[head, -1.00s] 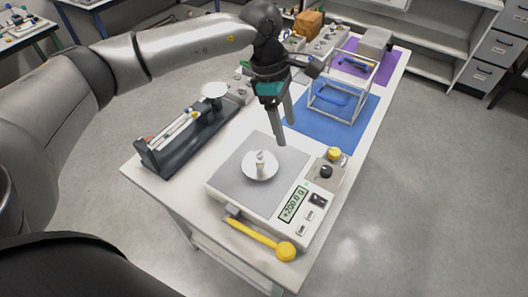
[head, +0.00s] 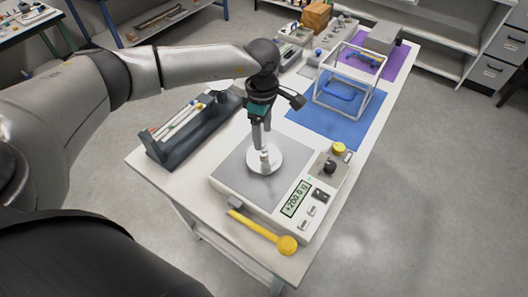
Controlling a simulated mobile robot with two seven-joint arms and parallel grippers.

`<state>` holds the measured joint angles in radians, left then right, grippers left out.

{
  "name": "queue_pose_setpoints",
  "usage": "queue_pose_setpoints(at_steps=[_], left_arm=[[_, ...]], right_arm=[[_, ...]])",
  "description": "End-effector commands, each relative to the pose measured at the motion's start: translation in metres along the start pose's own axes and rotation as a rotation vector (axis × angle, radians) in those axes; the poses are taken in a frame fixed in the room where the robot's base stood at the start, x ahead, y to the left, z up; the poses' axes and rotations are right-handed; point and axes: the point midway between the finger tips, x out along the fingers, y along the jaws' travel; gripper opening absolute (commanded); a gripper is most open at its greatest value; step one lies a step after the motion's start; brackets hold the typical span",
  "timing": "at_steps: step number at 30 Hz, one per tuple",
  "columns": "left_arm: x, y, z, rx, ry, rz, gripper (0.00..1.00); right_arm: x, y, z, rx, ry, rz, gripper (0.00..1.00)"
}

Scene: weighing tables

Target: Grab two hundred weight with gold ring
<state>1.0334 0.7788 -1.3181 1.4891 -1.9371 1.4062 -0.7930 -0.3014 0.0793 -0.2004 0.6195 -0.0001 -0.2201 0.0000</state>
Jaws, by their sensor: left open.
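A small light-coloured weight (head: 265,165) stands upright on a round white dish (head: 275,168) on the digital scale (head: 233,177). The scale's display (head: 295,199) reads about +200.0 g. A gold ring on the weight is too small to make out clearly. My left gripper (head: 262,148) points down, open, with its fingertips right at the top of the weight. The fingers partly cover the weight, and I cannot tell whether they touch it. My right gripper is not in view.
A yellow-handled tool (head: 262,231) lies along the scale's front. A dark rack (head: 188,138) with slim items stands at the left. A wire frame (head: 350,80) stands on the blue mat (head: 318,123) behind.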

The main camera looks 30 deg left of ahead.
Motion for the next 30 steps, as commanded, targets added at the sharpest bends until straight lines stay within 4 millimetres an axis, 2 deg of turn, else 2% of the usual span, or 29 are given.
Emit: queue_pose_setpoints(at_steps=[6,9,17,30], left_arm=[[0.033,-0.007,0.007,-0.001,0.001,-0.004,0.68],[0.043,-0.007,0.006,-0.002,0.0,-0.004,0.68],[0.046,-0.006,0.006,-0.001,0.0,-0.003,0.68],[0.045,-0.006,0.006,-0.001,0.0,-0.002,0.21]], right_arm=[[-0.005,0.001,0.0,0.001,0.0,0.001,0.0],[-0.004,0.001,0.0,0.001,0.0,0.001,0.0],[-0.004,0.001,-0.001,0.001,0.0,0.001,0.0],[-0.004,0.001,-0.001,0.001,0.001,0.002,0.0]])
